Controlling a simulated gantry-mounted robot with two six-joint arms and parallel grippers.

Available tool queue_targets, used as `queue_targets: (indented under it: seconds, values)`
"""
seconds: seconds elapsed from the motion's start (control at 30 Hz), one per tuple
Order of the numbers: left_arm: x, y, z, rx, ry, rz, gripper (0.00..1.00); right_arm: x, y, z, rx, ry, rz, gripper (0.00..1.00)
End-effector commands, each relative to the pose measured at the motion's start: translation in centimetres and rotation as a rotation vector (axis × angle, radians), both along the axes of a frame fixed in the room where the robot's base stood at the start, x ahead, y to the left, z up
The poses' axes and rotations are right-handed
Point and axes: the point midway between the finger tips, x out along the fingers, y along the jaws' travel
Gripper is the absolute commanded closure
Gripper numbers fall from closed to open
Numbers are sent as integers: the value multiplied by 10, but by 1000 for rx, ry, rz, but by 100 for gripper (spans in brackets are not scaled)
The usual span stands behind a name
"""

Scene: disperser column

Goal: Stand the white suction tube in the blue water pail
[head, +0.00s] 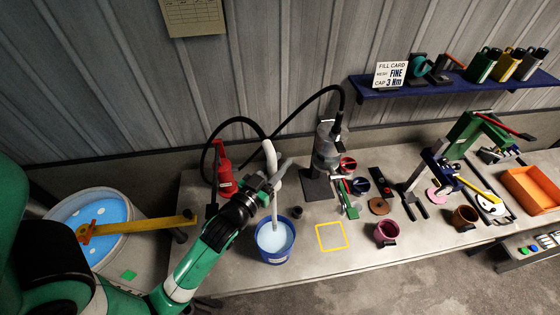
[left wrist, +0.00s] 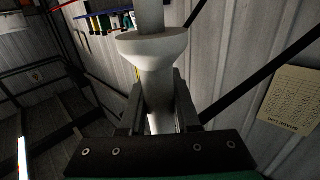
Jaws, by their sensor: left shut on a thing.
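The white suction tube (head: 270,157) stands roughly upright at the left part of the bench, with a curved top joined to a black hose. My left gripper (head: 271,182) is shut on it at mid-height. In the left wrist view the tube (left wrist: 160,90) passes between the two fingers, just below a wide white collar. The blue water pail (head: 261,251) with pale water stands on the bench below the gripper. My right gripper is not in view.
A red bottle-like object (head: 226,178) stands behind my left gripper. A grey cylinder on a stand (head: 325,150) is to the right, with black hose looping above. A yellow square outline (head: 331,237) marks clear bench right of the pail. A purple cup (head: 386,233) is farther right.

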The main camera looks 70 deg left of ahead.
Motion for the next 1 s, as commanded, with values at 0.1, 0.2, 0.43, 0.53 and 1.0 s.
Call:
queue_targets:
  seconds: [0.1, 0.2, 0.43, 0.53, 1.0]
  values:
    - [0, -1, -10, 4, 0, 1, 100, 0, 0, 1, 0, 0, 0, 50]
    - [0, -2, -23, 9, 0, -2, 100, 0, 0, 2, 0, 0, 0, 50]
    - [-1, -5, -61, 23, -6, -5, 100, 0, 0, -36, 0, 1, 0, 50]
    - [-1, -6, -73, 29, -8, -4, 100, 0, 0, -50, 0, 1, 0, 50]
    - [-2, -12, -130, 58, -16, -6, 100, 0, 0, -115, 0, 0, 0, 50]
